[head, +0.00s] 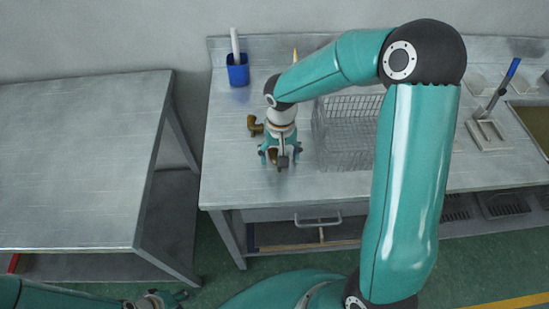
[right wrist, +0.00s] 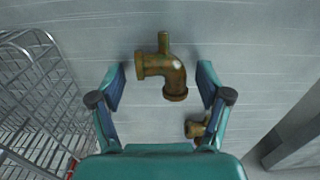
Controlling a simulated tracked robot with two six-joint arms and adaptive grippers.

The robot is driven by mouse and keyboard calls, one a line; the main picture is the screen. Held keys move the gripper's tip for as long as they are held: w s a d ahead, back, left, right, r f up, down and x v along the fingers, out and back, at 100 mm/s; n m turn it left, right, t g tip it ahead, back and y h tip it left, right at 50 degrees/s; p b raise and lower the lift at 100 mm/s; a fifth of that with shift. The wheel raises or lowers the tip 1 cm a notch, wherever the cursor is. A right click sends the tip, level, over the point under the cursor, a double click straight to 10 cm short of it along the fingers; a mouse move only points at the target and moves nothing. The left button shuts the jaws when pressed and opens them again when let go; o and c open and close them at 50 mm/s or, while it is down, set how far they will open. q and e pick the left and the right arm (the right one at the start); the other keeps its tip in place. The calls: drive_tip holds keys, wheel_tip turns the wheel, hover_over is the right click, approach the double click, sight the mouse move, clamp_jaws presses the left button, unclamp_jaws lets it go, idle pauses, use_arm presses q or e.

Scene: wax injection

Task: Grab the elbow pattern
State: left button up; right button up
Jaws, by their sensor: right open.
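A brown elbow pattern (right wrist: 165,68) lies on the metal workbench (head: 235,180). In the right wrist view it sits between the two spread fingers of my right gripper (right wrist: 162,77), with a gap on each side. In the head view my right gripper (head: 280,156) points down over the bench and partly hides this elbow (head: 273,157). A second brown piece (head: 255,125) lies just behind and left of the gripper; it also shows partly hidden by a finger in the right wrist view (right wrist: 196,128). My left gripper (head: 160,299) is low at the bottom left, its jaw gap unclear.
A wire basket (head: 345,135) stands close to the right of my right gripper. A blue cup (head: 238,74) with a white stick stands at the back left. A blue-handled tool (head: 488,130) is farther right. The left table (head: 80,160) is bare.

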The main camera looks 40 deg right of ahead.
drive_tip(key=c, duration=1)
drive_tip(key=shift+r, duration=0.1)
